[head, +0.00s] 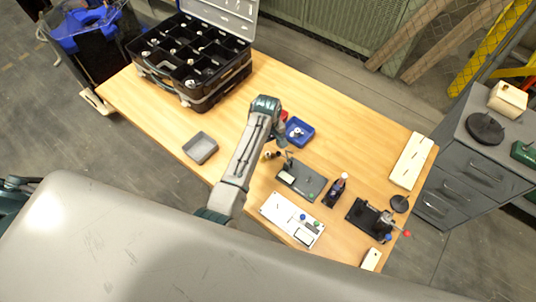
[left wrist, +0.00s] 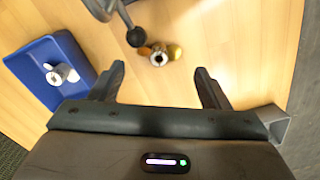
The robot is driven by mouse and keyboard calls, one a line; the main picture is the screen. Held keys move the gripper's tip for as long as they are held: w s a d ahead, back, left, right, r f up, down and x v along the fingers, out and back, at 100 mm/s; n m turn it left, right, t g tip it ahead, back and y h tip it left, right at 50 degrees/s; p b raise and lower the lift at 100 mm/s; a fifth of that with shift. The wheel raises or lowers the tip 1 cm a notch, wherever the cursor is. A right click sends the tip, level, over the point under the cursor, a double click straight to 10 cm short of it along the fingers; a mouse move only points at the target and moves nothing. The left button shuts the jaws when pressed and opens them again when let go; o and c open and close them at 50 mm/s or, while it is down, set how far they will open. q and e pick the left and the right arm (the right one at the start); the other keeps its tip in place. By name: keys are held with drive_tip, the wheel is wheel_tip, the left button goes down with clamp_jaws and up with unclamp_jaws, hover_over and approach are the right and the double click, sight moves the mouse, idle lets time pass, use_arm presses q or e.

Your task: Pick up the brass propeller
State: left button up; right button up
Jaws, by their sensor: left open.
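The brass propeller (head: 270,154) appears as a small brass-coloured piece on the wooden table, left of a dark base plate with an upright post. In the left wrist view, the propeller (left wrist: 160,56) shows a pale round hub with brownish and golden lobes around it. My left gripper (left wrist: 160,74) is open and empty. The propeller lies ahead of the gap between its fingers, apart from both. In the head view, my left gripper (head: 281,138) hangs beside the blue tray, its fingers mostly hidden by the wrist. My right gripper is not in view.
The blue tray (left wrist: 77,47), holding a pale metal part, is left of the gripper in the wrist view. The dark base plate (head: 308,187) with its post stands close to the propeller. A grey tray (head: 213,145), white board (head: 273,210) and black organiser case (head: 202,103) are also on the table.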

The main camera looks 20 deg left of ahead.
sight(268, 153)
use_arm(q)
drive_tip(key=shift+s+f+p, duration=0.1)
drive_tip(key=shift+f+p, duration=0.25)
wheel_tip(268, 153, down, 3)
drive_tip(key=shift+d+f+p, duration=0.1)
drive_tip(key=shift+d+p, duration=0.05)
drive_tip(key=shift+p, duration=0.35)
drive_tip(key=shift+f, duration=0.45)
drive_tip(key=c, duration=0.9)
